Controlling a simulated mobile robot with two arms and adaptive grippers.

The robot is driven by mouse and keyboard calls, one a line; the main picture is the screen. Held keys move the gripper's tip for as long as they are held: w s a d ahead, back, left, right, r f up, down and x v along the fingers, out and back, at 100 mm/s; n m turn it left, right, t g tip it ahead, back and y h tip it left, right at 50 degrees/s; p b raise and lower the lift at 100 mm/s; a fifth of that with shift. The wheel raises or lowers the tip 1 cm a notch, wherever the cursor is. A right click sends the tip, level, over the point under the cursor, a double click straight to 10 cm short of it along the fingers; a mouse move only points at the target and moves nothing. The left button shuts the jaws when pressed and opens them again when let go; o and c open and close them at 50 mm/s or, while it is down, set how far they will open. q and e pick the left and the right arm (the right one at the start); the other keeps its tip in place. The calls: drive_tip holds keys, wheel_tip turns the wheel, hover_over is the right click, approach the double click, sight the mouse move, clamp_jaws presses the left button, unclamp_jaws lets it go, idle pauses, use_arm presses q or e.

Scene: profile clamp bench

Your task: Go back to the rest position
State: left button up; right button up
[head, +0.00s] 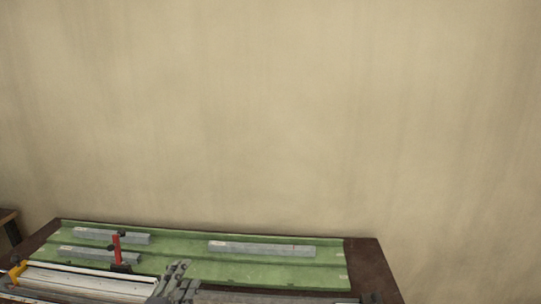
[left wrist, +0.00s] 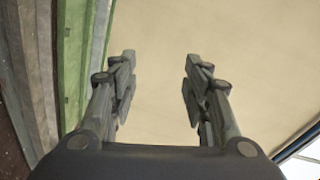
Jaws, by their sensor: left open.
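My left gripper (head: 176,278) shows at the bottom of the head view, in front of the green mat. In the left wrist view the same gripper (left wrist: 157,85) is open, with nothing between its fingers and the plain wall behind. A grey bar (head: 262,248) lies on the right part of the mat. Two more grey bars, a back one (head: 125,237) and a front one (head: 80,253), lie on its left part. A red-handled clamp (head: 117,250) stands by the front bar. My right gripper cannot be made out in either view.
The green mat (head: 185,244) covers much of the dark bench (head: 368,262). A long pale profile (head: 90,281) with a yellow piece (head: 17,270) lies along the front left. The beige wall (head: 270,110) rises behind the bench. Another table corner (head: 7,216) shows at far left.

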use_arm(q)
drive_tip(key=s+f+n+g+y, duration=0.1)
drive_tip(key=s+f+n+g, duration=0.1)
drive_tip(key=s+f+n, duration=0.1)
drive_tip(key=s+a+f+n+g+y, duration=0.1)
drive_tip(key=s+f+n+g, duration=0.1)
drive_tip(key=s+f+n, duration=0.2)
drive_tip(key=s+a+f+n+g+y, duration=0.1)
drive_tip(key=s+f+n+g, duration=0.2)
drive_tip(key=s+f, duration=0.3)
drive_tip(key=shift+s+y, duration=0.4)
drive_tip(key=shift+s, duration=1)
drive_tip(key=s+d+f+n+g+h, duration=0.15)
drive_tip(key=s+g, duration=0.25)
drive_tip(key=s, duration=0.6)
drive_tip(key=s+d+f+n+g, duration=0.1)
drive_tip(key=s+f+n+g, duration=0.2)
drive_tip(key=s, duration=0.6)
wheel_tip(320, 180, down, 27)
drive_tip(key=s+g, duration=0.1)
drive_tip(key=s+a+f+g+b, duration=0.1)
drive_tip(key=s+a+f, duration=0.1)
drive_tip(key=s+f, duration=1.5)
drive_tip(key=shift+s+a+g, duration=0.2)
drive_tip(key=shift+a+g, duration=0.1)
drive_tip(key=shift+a, duration=0.05)
drive_tip(key=shift+f+m, duration=0.1)
drive_tip(key=shift+m, duration=0.15)
